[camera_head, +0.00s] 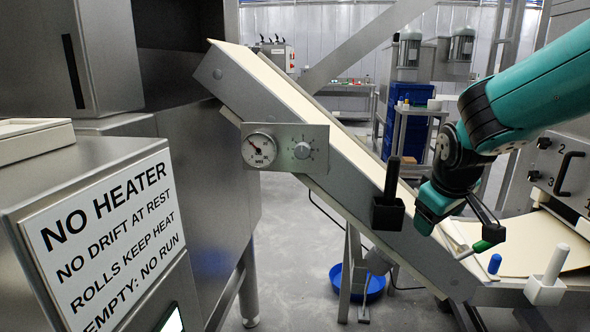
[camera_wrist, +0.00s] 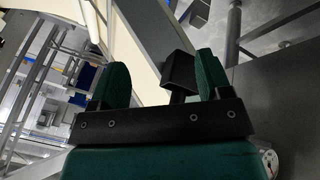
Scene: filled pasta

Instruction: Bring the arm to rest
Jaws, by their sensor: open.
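My arm (camera_head: 540,90) reaches in from the upper right in the head view. Its teal and black end hangs low over the lower part of the sloping conveyor. My gripper (camera_wrist: 160,63) shows in the wrist view with its two dark green fingers spread apart. Nothing is held between them. A black box-shaped holder (camera_wrist: 179,72) shows beyond the fingers, near the right one. In the head view a black holder with an upright black handle (camera_head: 387,213) sits on the conveyor's side, left of my arm's end. My fingertips are hard to make out in the head view.
The sloping conveyor (camera_head: 300,105) carries a gauge and dial panel (camera_head: 286,147). A blue-capped peg (camera_head: 494,264) and a white lever (camera_head: 548,277) stand lower right. A printed sign (camera_head: 105,235) is on the left cabinet. A blue basin (camera_head: 358,283) lies on the floor.

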